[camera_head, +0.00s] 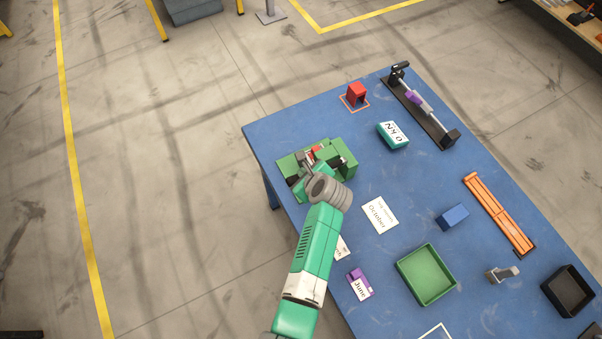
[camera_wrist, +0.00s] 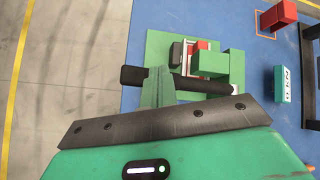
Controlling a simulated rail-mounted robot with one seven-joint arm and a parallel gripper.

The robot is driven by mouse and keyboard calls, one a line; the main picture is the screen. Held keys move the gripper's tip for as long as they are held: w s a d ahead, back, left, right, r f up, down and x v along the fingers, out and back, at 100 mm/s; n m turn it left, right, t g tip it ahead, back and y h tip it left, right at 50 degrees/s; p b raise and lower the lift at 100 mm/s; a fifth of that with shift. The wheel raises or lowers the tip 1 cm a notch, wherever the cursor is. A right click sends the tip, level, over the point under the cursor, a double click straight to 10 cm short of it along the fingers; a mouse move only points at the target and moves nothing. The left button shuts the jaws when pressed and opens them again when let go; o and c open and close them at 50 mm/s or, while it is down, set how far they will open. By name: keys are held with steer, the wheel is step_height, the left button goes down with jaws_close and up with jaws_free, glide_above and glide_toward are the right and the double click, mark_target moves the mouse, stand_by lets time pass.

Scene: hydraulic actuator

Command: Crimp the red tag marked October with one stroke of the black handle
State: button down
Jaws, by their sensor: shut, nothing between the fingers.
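The green press (camera_head: 347,147) stands at the table's left corner, and its green base also shows in the wrist view (camera_wrist: 160,48). A red piece (camera_wrist: 201,45) sits in it beside a pale metal part; no marking on it is readable. The black handle (camera_wrist: 133,76) lies across the near side of the press. My gripper (camera_wrist: 157,75) is shut and empty, its fingertips over the handle near its left end; I cannot tell whether they touch it. In the head view my wrist hides part of the press and handle. A white card reading October (camera_head: 380,214) lies on the table.
On the blue table (camera_head: 290,124) are a red block (camera_head: 357,93) in an orange outline, a teal labelled box (camera_head: 393,135), a black-based actuator (camera_head: 420,108), a blue block (camera_head: 453,217), a green tray (camera_head: 451,293), an orange rail (camera_head: 499,214) and a purple June piece (camera_head: 359,283).

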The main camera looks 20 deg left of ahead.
steer(key=shift+s+a+f+b, duration=0.15)
steer(key=shift+f+b, duration=0.2)
steer(key=shift+f, duration=0.3)
steer(key=shift+s+a+f+b, duration=0.1)
steer(key=shift+f+b, duration=0.2)
steer(key=shift+f, duration=0.35)
stand_by(1.0)
steer(key=shift+r, duration=0.15)
stand_by(0.4)
steer(key=shift+w+d+r+p, duration=0.15)
steer(key=shift+r+p, duration=0.5)
steer(key=shift+r, duration=0.05)
steer(key=shift+w+d+r+p, duration=0.1)
steer(key=shift+w+r+p, duration=0.05)
steer(key=shift+r+p, duration=0.55)
steer(key=shift+w+d+r+p, duration=0.15)
steer(key=shift+r+p, duration=0.45)
steer(key=shift+r, duration=0.1)
steer(key=r+p, duration=0.2)
steer(key=r, duration=0.1)
steer(key=r+p, duration=0.1)
steer(key=shift+w+d+r+p, duration=0.3)
steer(key=shift+w+p, duration=0.1)
steer(key=shift+w+r, duration=0.1)
steer(key=shift+r, duration=0.05)
